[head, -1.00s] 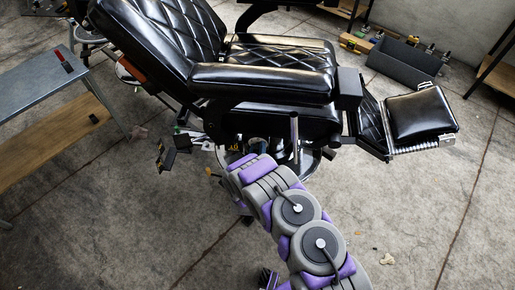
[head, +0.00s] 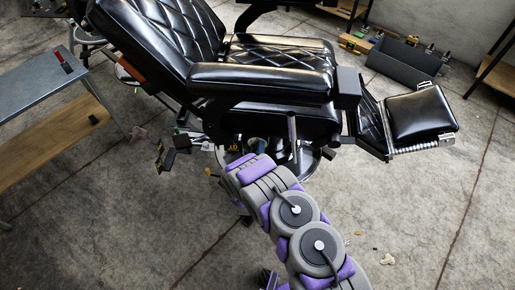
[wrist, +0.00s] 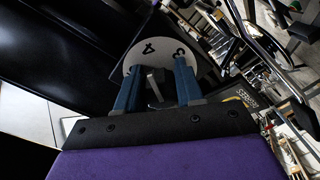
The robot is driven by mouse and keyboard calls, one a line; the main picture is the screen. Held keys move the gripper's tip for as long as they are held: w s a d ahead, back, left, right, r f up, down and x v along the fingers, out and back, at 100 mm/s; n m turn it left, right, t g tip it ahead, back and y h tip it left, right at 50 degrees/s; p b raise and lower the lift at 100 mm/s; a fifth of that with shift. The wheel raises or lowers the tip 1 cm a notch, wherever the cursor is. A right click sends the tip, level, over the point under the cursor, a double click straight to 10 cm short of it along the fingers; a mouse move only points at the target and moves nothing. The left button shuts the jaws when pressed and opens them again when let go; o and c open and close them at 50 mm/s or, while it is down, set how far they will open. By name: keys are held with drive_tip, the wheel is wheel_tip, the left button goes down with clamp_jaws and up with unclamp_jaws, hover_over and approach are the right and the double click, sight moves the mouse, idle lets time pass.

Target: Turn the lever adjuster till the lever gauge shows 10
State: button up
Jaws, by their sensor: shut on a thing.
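In the wrist view, the two blue fingers of my gripper (wrist: 158,92) are shut on the lever adjuster (wrist: 153,80), a small grey piece between them. Just beyond it is the lever gauge (wrist: 134,65), a pale round disc. The numbers 4 and 3 show upside down near its far rim; the fingers hide much of its lower part, and I cannot tell the exact reading. In the head view, my arm reaches to the base of the black barber chair (head: 262,75), and its own links hide the fingers, adjuster and gauge.
A grey upright lever (head: 293,135) stands by the chair's side, close to my arm. A metal table (head: 40,88) is at the left. A dark tool tray (head: 402,62) lies at the back right.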

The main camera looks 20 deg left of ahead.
drive_tip(key=o, duration=1)
drive_tip(key=shift+a, duration=0.3)
drive_tip(key=shift+d, duration=0.1)
drive_tip(key=shift+s, duration=0.15)
drive_tip(key=shift+s+d, duration=0.15)
drive_tip(key=shift+s, duration=0.1)
drive_tip(key=p+v, duration=0.4)
drive_tip(key=v, duration=1.2)
drive_tip(key=shift+s, duration=0.3)
drive_tip(key=shift+f, duration=0.1)
